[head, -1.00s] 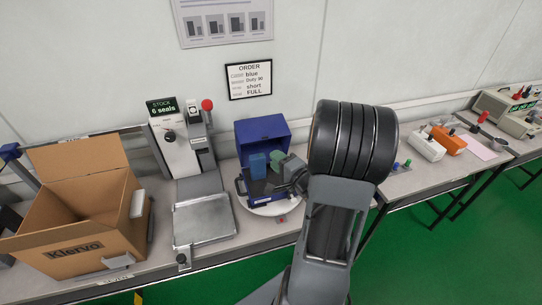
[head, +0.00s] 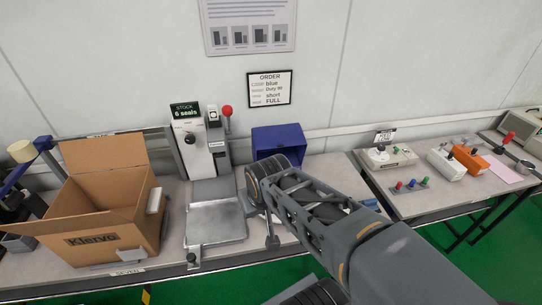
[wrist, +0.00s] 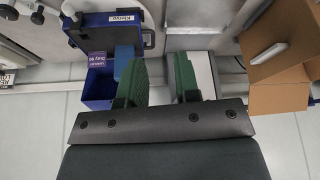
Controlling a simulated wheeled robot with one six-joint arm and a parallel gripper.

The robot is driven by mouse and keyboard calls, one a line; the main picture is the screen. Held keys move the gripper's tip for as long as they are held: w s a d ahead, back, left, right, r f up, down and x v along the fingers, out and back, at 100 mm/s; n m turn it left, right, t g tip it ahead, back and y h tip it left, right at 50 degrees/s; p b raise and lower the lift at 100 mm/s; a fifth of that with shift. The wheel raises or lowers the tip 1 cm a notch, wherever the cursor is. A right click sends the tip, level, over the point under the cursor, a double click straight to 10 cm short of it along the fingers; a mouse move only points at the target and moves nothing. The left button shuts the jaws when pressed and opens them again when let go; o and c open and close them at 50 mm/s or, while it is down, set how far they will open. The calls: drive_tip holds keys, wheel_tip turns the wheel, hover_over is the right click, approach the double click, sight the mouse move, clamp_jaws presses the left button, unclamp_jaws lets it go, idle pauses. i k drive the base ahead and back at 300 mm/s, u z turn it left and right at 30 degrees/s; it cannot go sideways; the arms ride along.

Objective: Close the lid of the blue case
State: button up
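The blue case stands on the bench with its lid (head: 279,140) raised near the wall. In the head view my arm hides the case's base and my fingertips. In the wrist view the lid (wrist: 98,88) shows at the left, with the dark-lined base (wrist: 98,36) above it in the picture. A blue block (wrist: 124,64) shows between base and lid. My gripper (wrist: 163,78) is open, its two green fingers apart with nothing between them. The fingers are to the right of the raised lid in that view; whether the left one touches anything is unclear.
A grey press with a metal plate (head: 215,222) stands left of the case. An open cardboard box (head: 112,236) is farther left. Controllers and coloured buttons (head: 411,185) lie on the right bench. An order sign (head: 270,88) hangs on the wall.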

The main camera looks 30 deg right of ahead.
sight(289, 140)
drive_tip(key=k, duration=0.45)
drive_tip(key=u, duration=1.15)
drive_tip(key=i, duration=0.95)
drive_tip(key=z, duration=1.95)
